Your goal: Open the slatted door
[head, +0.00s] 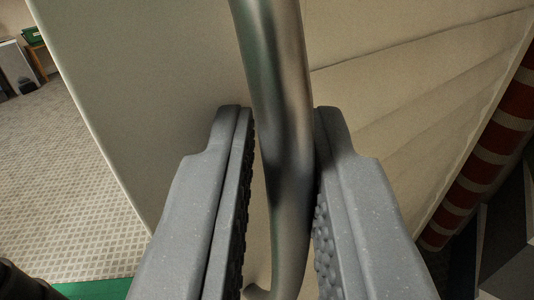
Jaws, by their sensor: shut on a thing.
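The slatted door (420,85) fills the middle and right of the head view as a cream panel with slanted slat lines. Its plain cream part (145,95) shows at the left. A curved metal handle (274,60) runs down the middle of the view in front of the door. My gripper (281,125) has its two grey fingers on either side of the handle and is shut on it. The handle's top end is out of view.
A green strip (100,290) lies at the bottom left. A green box (35,36) on a wooden stand is far off at the upper left. A red-and-white striped surface (490,140) runs close along the right.

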